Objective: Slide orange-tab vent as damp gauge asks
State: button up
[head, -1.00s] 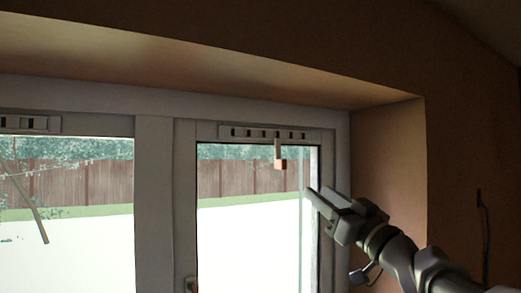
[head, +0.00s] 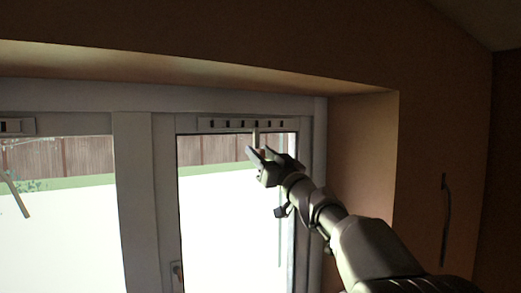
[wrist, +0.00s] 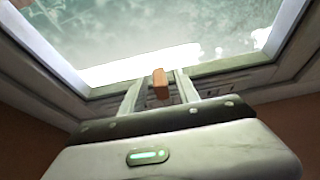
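The slotted vent (head: 240,124) runs along the top of the right window sash. A thin stem (head: 255,138) hangs from its right half. In the wrist view the orange tab (wrist: 160,85) stands between the two fingers of my gripper (wrist: 160,88), with a gap showing at least on the left side. In the head view my gripper (head: 258,152) is at the stem's lower end and hides most of the tab. The gripper is open around the tab. I cannot make out a damp gauge or its reading.
A window handle (head: 176,272) sits low on the frame. The reveal wall (head: 362,150) stands close to the right of my arm. A dark cord-like thing (head: 445,220) is on the right wall.

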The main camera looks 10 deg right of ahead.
jog(key=shift+s+r, duration=0.1)
jog(key=shift+s, duration=0.2)
jog(key=shift+c, duration=0.5)
jog(key=shift+w, duration=0.1)
grip_shut()
dwell(0.4)
